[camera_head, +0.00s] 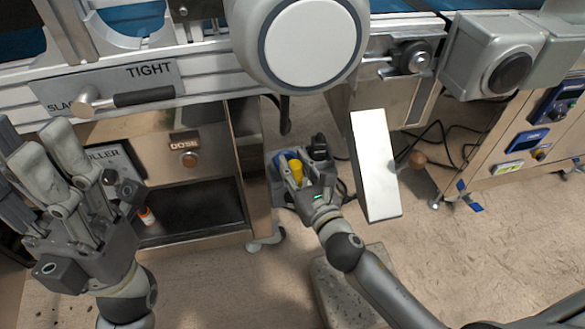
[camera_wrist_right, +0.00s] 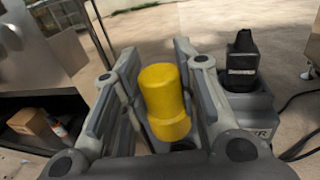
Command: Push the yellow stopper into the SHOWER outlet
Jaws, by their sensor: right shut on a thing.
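The yellow stopper (camera_wrist_right: 164,100) is a short cylinder with a wider lower part, standing slightly tilted between the fingers of my right gripper (camera_wrist_right: 159,82) in the right wrist view. The right gripper is shut on it. In the head view the stopper (camera_head: 296,168) shows between the right gripper's fingers (camera_head: 292,160), over a dark grey block (camera_head: 277,184) near the floor. The SHOWER outlet cannot be made out; the fingers hide much of the block. My left gripper (camera_head: 52,138) is raised at the left, away from the block; its finger gap is unclear.
A black plug (camera_wrist_right: 241,60) stands on the block, right of the stopper. A white panel (camera_head: 375,165) is close to the right of my right gripper. A steel cabinet (camera_head: 240,150) stands left, with a small orange bottle (camera_head: 147,215) inside. Cables lie on the floor right.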

